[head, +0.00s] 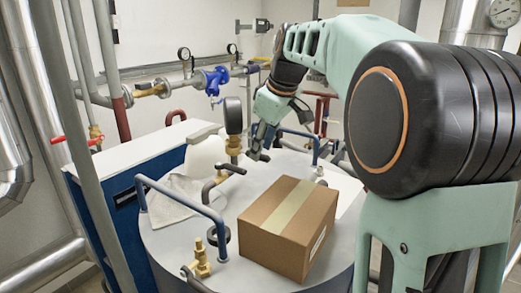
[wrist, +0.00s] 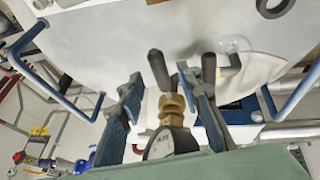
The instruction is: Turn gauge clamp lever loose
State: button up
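The gauge (head: 233,115), dark and round, stands on a brass fitting (head: 234,146) on the grey tank top. In the wrist view the gauge (wrist: 171,144) and brass fitting (wrist: 172,108) lie between my fingers. A black lever (wrist: 159,70) shows just beyond the fitting, between the fingertips. I cannot tell for certain which is the clamp lever. My gripper (wrist: 158,79) is open around the fitting area, with visible gaps. In the head view my gripper (head: 260,151) is right of the gauge.
A cardboard box (head: 289,225) sits on the tank top (head: 177,244) in front of my gripper. A blue rail (head: 180,187) rises at the left edge, near a white cloth (head: 180,195). Another brass valve (head: 199,262) stands near the front. Pipes run behind.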

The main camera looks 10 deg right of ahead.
jog(key=shift+x, duration=0.8)
jog(key=shift+c, duration=0.4)
grip_shut()
